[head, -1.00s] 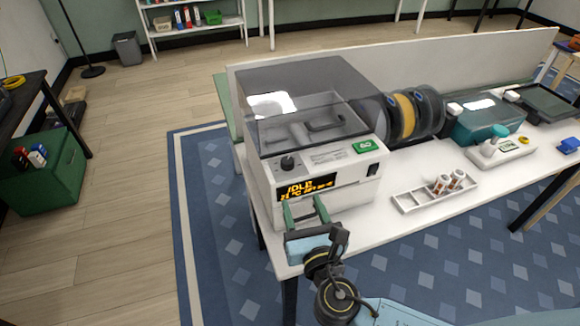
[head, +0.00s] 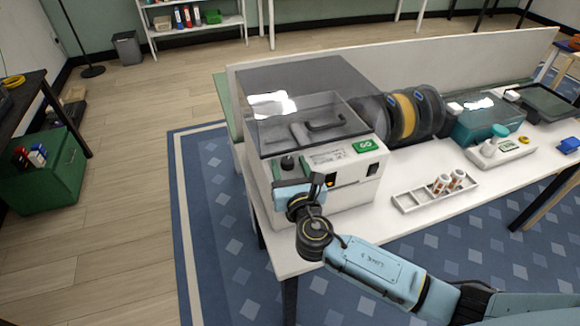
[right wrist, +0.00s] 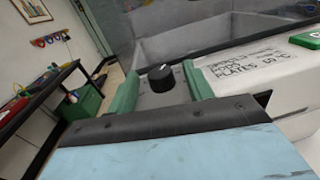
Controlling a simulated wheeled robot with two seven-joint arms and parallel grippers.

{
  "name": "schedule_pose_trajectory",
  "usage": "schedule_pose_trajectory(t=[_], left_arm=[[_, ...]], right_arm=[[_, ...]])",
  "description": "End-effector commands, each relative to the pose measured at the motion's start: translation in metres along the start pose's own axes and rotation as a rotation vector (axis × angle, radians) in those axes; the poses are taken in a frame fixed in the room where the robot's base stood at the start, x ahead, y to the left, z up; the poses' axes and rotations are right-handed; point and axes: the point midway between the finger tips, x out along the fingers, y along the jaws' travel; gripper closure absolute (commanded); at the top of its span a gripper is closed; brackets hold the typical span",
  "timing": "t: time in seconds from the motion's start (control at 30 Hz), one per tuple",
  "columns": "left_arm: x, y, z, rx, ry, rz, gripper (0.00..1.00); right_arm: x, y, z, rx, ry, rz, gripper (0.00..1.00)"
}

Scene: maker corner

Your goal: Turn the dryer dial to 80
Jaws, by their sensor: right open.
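The dryer (head: 345,192) is a white box with a clear smoky lid, standing at the left end of the white table. Its black dial (head: 287,163) is on the top front left corner; it also shows in the right wrist view (right wrist: 160,79) with a small white mark near its top. My right gripper (head: 290,171) is at that corner, in front of the display, which it mostly hides. In the right wrist view its green fingers (right wrist: 161,84) are open, one on each side of the dial, with gaps. The dial's scale is not readable. My left gripper is not in view.
A green label (head: 365,146) and printed text are on the dryer's top right. Filament spools (head: 405,115) stand right of the dryer. A white rack (head: 420,197) with small bottles lies on the table. The table's front edge is below the dryer.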

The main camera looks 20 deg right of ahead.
Motion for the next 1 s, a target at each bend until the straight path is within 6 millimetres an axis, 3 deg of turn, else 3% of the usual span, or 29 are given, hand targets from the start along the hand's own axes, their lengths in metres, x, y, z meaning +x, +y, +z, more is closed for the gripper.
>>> schedule_pose_trajectory(t=[0.07, 0.37, 0.67, 1.0], left_arm=[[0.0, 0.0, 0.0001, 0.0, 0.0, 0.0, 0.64], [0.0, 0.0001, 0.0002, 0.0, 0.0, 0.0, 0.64], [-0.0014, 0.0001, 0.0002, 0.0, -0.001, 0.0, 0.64], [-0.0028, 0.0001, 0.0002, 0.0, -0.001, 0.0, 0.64]], right_arm=[[-0.0002, 0.0001, 0.0, 0.0, 0.0, 0.0, 0.53], [-0.0005, 0.0001, -0.0001, 0.0, 0.0, 0.0, 0.92], [-0.0007, 0.0024, 0.0, 0.003, -0.002, -0.045, 0.93], [0.0002, 0.0083, -0.0006, 0.006, -0.013, -0.26, 0.93]])
